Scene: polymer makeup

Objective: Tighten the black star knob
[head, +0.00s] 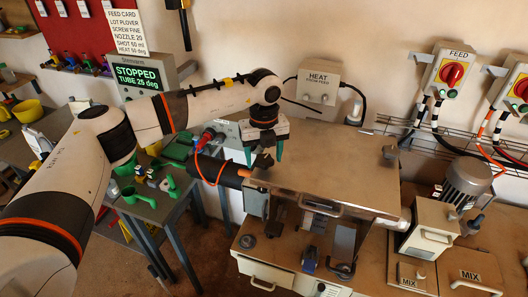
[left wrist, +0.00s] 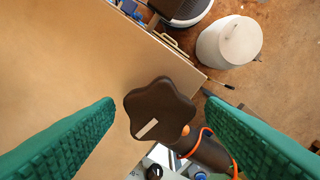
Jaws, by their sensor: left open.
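The black star knob (left wrist: 160,108) shows in the left wrist view as a dark lobed disc with a pale bar mark near its edge. In the head view the knob (head: 263,160) is a small dark shape under my left gripper. My left gripper (head: 264,155) points down with its green fingers open. In the left wrist view the fingers (left wrist: 160,122) stand on either side of the knob, with a gap on both sides. Neither finger appears to touch it. My right gripper is not in view.
A metal-topped machine (head: 330,165) lies right of the knob. A dark cylinder (head: 215,170) with an orange cable sits just left of it. A screen (head: 140,77) reads STOPPED. A heat control box (head: 319,90) hangs on the wall. Green parts (head: 140,195) lie on the left bench.

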